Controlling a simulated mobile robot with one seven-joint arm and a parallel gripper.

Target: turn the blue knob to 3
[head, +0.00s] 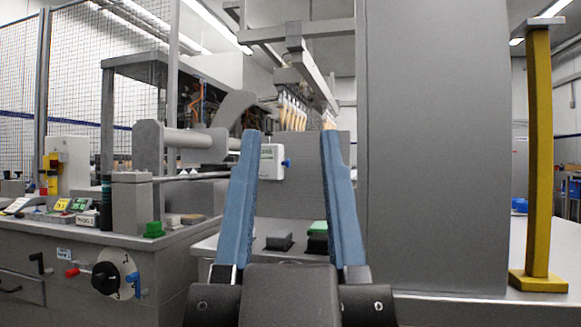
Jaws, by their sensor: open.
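My gripper (290,140) is open and empty, with its two long blue fingers spread wide and pointing away from me. Between the fingers, farther back, a small blue knob (287,163) sticks out of the right side of a white box (271,162). The left finger partly overlaps this box. A second blue part (134,284) is on the front of the grey cabinet at lower left, by a white dial plate (119,268) with a black round knob (105,278). Marks show on the plate, but I cannot read which number is set. The gripper touches neither blue part.
A green block (153,230) and several small boxes stand on the grey cabinet top (110,236). A large grey panel (432,150) rises close on the right, with a yellow post (539,160) beyond it.

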